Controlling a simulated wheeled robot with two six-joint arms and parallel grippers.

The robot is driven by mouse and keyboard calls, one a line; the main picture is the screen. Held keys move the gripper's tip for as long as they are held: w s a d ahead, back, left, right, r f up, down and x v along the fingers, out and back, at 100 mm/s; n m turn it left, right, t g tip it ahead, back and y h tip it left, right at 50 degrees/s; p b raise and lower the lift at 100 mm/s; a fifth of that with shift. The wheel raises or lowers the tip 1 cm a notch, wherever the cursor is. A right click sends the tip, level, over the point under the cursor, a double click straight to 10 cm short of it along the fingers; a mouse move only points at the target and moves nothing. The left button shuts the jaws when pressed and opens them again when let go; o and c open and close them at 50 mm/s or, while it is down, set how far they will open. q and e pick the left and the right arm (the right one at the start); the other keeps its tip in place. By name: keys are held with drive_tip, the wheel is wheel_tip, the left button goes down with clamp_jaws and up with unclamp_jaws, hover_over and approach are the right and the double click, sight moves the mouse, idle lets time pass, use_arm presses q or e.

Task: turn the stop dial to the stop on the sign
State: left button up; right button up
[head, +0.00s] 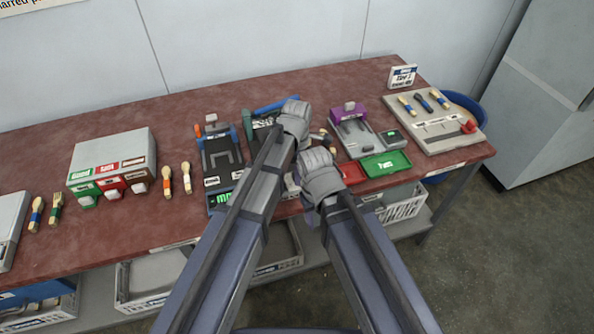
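A small white sign with a blue band (403,77) stands at the back right of the table; its print is too small to read surely. No stop dial can be made out for certain; the press in the middle, with a blue part (277,105), is largely covered by my arms. My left gripper (296,112) is over the back of this press. My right gripper (319,176) is nearer the front, just right of my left arm. The fingertips of both point away and are hidden, so their opening and any contact do not show.
A dark press (221,155) stands to the left and a purple-topped device (350,125) to the right. Red (362,187) and green (386,164) trays lie at the front edge. Bare tabletop (110,235) lies front left.

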use_arm(q)
drive_tip(key=shift+o, duration=0.9)
drive_tip(key=shift+r, duration=0.1)
wheel_tip(320, 180, up, 8)
drive_tip(key=p, duration=0.8)
drive_tip(key=shift+f, duration=0.2)
drive_tip(key=s+a+m, duration=0.5)
drive_tip(key=a+m, duration=0.4)
drive_tip(key=s+a+m, duration=0.6)
drive_tip(key=a+m, duration=0.2)
drive_tip(key=m, duration=0.2)
drive_tip(key=s+d+m+y, duration=0.1)
drive_tip(key=s+d+m, duration=0.2)
drive_tip(key=d, duration=0.8)
drive_tip(key=s, duration=0.2)
drive_tip(key=shift+s+m, duration=0.3)
